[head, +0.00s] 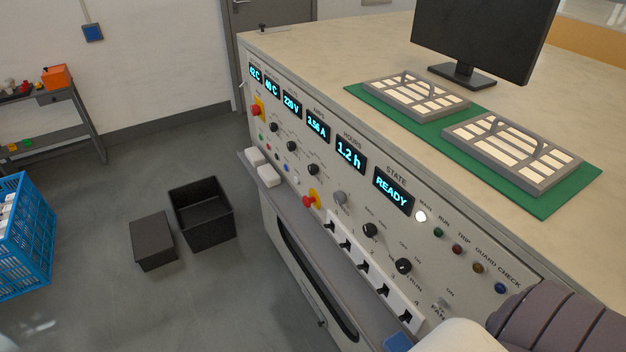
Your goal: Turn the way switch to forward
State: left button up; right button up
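The grey console's front panel (420,243) carries several black rotary knobs. One knob (370,230) sits under the READY display, and another (403,266) is lower right of it, with small labels around each. A grey knob (340,198) and a black knob (313,169) are further left. The labels are too small to read surely, so I cannot tell which knob is the way switch or where it points. Part of my arm covers the lower right corner of the panel. Neither gripper shows.
A white strip of black toggles (362,265) runs below the knobs. A red button on yellow (310,201) sits left of it. A ledge (320,216) juts out below the panel. Black bins (203,215) and a blue crate (22,235) stand on the floor; floor between them is clear.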

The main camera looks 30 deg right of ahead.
aim_at(370, 230)
jog(key=i+z, duration=0.1)
jog(key=i, duration=0.4)
jog(key=i+j+z, duration=0.15)
jog(key=i, duration=0.3)
jog(key=i+j+z, duration=0.1)
jog(key=i, duration=0.4)
jog(key=i+j+z, duration=0.15)
jog(key=i, duration=0.3)
